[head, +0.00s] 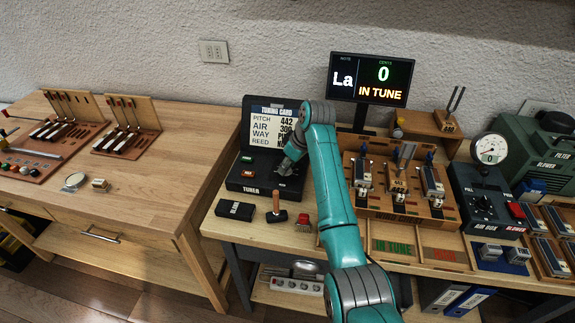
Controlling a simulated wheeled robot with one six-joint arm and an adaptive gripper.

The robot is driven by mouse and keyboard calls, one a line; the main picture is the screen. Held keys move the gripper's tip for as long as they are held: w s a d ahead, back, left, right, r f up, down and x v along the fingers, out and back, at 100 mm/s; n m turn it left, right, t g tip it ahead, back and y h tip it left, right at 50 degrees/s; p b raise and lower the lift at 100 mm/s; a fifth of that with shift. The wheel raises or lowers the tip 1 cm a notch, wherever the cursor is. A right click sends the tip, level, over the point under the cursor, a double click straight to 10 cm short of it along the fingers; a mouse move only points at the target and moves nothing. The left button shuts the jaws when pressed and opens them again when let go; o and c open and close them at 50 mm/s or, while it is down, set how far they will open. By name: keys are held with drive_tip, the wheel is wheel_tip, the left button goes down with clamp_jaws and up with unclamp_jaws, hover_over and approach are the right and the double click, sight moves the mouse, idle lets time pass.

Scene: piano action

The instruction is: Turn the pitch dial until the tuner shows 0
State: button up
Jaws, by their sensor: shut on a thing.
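The tuner display (371,80) stands at the back and reads note "La", cents "0" in green, and "IN TUNE" in orange. The dark tuner box (262,187) sits on the workbench, with a tuning card (272,128) upright behind it showing "PITCH 442". My gripper (287,167) reaches down onto the right part of the tuner box's top. It is shut on the pitch dial, which is mostly hidden by the fingers and arm.
A black block (235,210), a wooden-handled tool (276,213) and a red piece (303,222) lie in front of the tuner. A reed rack (397,185) and an air unit with a gauge (489,149) stand to the right. Another table (150,190) is left.

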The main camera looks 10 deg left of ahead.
drive_tip(key=shift+n, duration=0.4)
drive_tip(key=o, duration=1.2)
drive_tip(key=v, duration=1.2)
drive_tip(key=shift+w, duration=0.2)
